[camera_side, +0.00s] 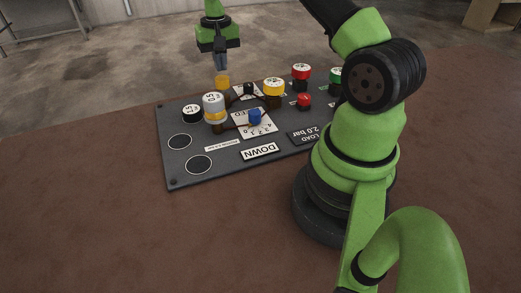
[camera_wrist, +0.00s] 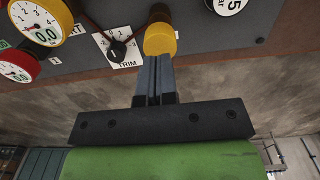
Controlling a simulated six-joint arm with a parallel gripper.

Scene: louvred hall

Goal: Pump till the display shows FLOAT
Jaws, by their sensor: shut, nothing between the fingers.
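The dark panel (camera_side: 225,160) lies on the brown surface. Its display plate (camera_side: 261,151) reads DOWN, upside down in the side view. A yellow-capped plunger (camera_side: 222,81) stands at the panel's far edge; its yellow cap (camera_wrist: 160,39) also shows in the wrist view. My gripper (camera_side: 222,68) points down right above this cap, fingers shut with nothing between them. In the wrist view the fingertips (camera_wrist: 155,58) reach the cap's edge; I cannot tell whether they touch it.
A grey-white capped post (camera_side: 214,106), a yellow gauge (camera_side: 273,87), a red gauge (camera_side: 301,71) and a green gauge (camera_side: 335,76) rise from the panel. A blue knob (camera_side: 254,116), a red button (camera_side: 304,101) and the TRIM knob (camera_wrist: 117,48) are also there. A plate (camera_side: 308,135) reads LOAD 2.0 bar.

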